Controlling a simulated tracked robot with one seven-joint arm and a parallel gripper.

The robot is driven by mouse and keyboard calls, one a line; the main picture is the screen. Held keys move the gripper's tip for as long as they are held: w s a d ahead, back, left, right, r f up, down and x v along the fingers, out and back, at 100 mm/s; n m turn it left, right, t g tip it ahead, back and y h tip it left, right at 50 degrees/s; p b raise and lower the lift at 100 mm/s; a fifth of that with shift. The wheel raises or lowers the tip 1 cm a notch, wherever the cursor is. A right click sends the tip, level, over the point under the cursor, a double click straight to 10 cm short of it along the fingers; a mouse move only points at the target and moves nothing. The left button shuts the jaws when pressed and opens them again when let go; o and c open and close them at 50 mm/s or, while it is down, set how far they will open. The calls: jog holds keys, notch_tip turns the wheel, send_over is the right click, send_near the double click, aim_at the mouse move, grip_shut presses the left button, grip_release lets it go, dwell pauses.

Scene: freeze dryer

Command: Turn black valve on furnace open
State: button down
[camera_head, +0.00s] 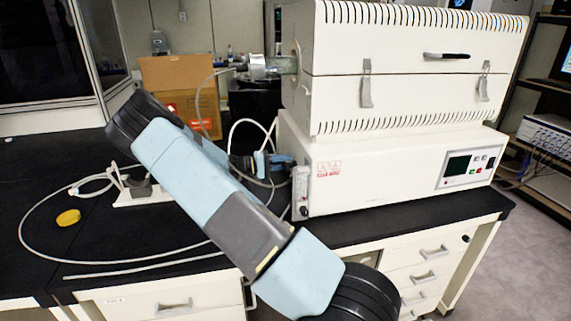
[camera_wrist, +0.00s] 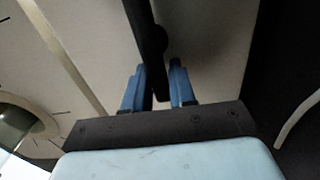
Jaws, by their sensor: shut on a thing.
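The white furnace (camera_head: 405,70) stands on a white base cabinet (camera_head: 385,170) at the right of the bench in the head view. My gripper (camera_head: 272,164) is at the left side of this base, just below the furnace tube. In the wrist view my gripper (camera_wrist: 158,70) has its two blue fingers on either side of a black bar-shaped handle, the black valve (camera_wrist: 154,40), and is shut on it. The valve stands out against a pale panel. In the head view I cannot make out the valve behind my gripper.
A white hose (camera_head: 125,262) loops over the black bench at the left, near a yellow round piece (camera_head: 68,217) and a white stand (camera_head: 140,192). A cardboard box (camera_head: 180,88) stands behind. A small flowmeter (camera_head: 300,187) is on the base's front-left edge, close to my gripper.

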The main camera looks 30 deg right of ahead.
jog(key=shift+s+f, duration=0.15)
jog(key=shift+s, duration=0.05)
jog(key=c, duration=1.2)
grip_release()
jog(key=shift+d, duration=0.1)
jog(key=shift+o, duration=0.8)
jog(key=shift+w, duration=0.1)
jog(key=v, duration=1.4)
jog(key=shift+d, duration=0.1)
